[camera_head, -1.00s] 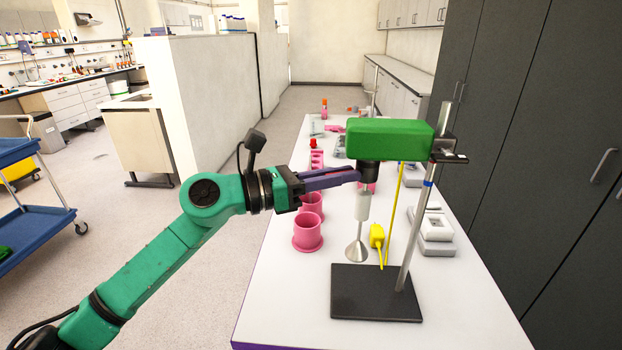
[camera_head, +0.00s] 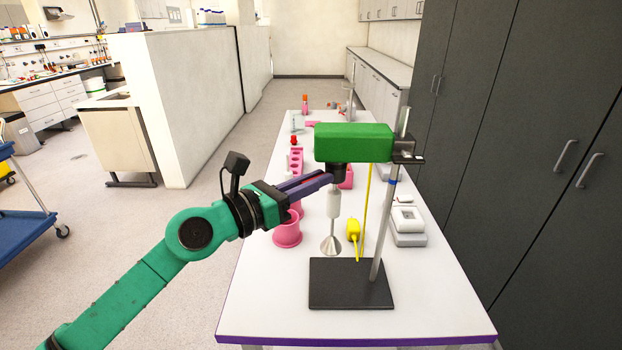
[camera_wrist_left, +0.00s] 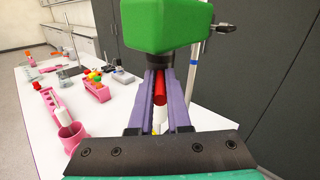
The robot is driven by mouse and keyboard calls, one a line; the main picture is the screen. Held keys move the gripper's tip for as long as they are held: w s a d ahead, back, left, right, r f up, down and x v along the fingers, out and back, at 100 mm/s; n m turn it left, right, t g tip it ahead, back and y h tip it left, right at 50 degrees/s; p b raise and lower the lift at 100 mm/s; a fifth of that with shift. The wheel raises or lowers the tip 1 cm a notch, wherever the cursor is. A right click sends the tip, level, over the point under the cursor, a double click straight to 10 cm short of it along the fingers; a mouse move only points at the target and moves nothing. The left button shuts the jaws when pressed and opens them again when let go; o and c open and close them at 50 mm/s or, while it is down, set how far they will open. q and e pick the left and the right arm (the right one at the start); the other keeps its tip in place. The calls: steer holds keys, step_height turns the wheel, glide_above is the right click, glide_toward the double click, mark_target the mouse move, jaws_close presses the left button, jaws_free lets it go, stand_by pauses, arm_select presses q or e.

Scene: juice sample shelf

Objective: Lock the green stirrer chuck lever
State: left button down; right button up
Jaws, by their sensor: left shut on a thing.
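The green stirrer (camera_head: 354,143) is held on a metal rod above a black base plate (camera_head: 350,284). Its dark chuck (camera_head: 338,168) sits under the motor head, with a white-sleeved shaft (camera_head: 333,203) hanging below. My left gripper (camera_head: 328,180) is at the chuck's left, just under the head. In the left wrist view, its purple fingers (camera_wrist_left: 160,86) are shut on a red lever (camera_wrist_left: 160,88) below the green head (camera_wrist_left: 165,25). The lever's joint with the chuck is hidden by the head and fingers. My right gripper is out of view.
Pink holders (camera_head: 287,231) stand left of the stirrer on the white table (camera_head: 430,305). A yellow plug-like item (camera_head: 353,230) hangs by the rod, and a small grey-white device (camera_head: 408,222) sits to the right. Dark cabinets (camera_head: 530,150) line the right side.

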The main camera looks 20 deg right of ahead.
arm_select(q)
steer(key=c, duration=0.9)
jaws_free()
steer(key=shift+o, duration=0.2)
